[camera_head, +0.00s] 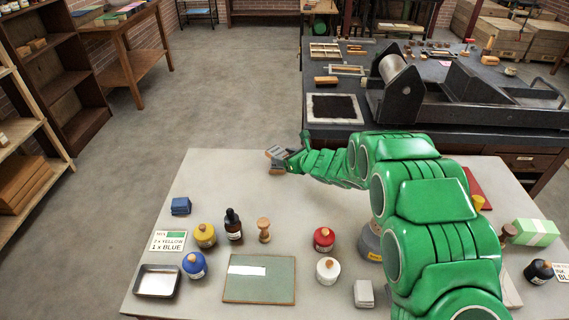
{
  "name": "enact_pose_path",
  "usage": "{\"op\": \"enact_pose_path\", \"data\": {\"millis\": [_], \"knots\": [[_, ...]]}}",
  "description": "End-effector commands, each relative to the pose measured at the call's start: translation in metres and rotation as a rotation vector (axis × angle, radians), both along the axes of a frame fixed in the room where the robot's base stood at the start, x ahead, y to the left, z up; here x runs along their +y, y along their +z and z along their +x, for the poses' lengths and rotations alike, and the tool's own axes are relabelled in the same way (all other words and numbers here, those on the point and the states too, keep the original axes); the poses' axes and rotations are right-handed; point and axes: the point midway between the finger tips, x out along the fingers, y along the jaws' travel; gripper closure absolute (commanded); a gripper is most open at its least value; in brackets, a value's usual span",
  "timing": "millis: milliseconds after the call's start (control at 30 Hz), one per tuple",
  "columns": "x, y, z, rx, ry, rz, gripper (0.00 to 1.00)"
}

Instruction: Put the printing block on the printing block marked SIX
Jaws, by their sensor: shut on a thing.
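My gripper (277,160) is at the far edge of the pale table (210,180), at the end of my green arm. It is shut on a small block with a tan, wood-coloured side (272,152), which I take to be the printing block; the jaws hide much of it. I cannot tell whether the block touches the table. No block with a readable SIX shows. A small blue stack (181,205) lies at the table's left, and a pale grey stack (364,293) lies at the front; I see no marking on either.
Yellow (205,236), blue (195,265), red (324,239) and white (328,270) jars, a dark bottle (233,225) and a wooden piece (264,230) stand mid-table. A metal tray (157,282) and green board (259,283) lie in front. A press (393,88) stands behind. The table's far left is clear.

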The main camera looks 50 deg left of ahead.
Motion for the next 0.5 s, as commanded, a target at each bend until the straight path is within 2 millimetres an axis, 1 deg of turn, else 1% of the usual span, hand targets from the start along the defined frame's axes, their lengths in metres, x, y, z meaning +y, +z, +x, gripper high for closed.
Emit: {"op": "enact_pose_path", "data": {"millis": [133,300,400,500], "knots": [[0.004,-0.005,0.002,-0.001,0.001,0.001,0.74],[0.003,-0.025,0.003,0.000,-0.001,0.000,0.74],[0.004,-0.033,0.002,-0.002,0.001,0.001,0.74],[0.004,-0.033,0.002,-0.002,0.001,0.001,0.74]]}}
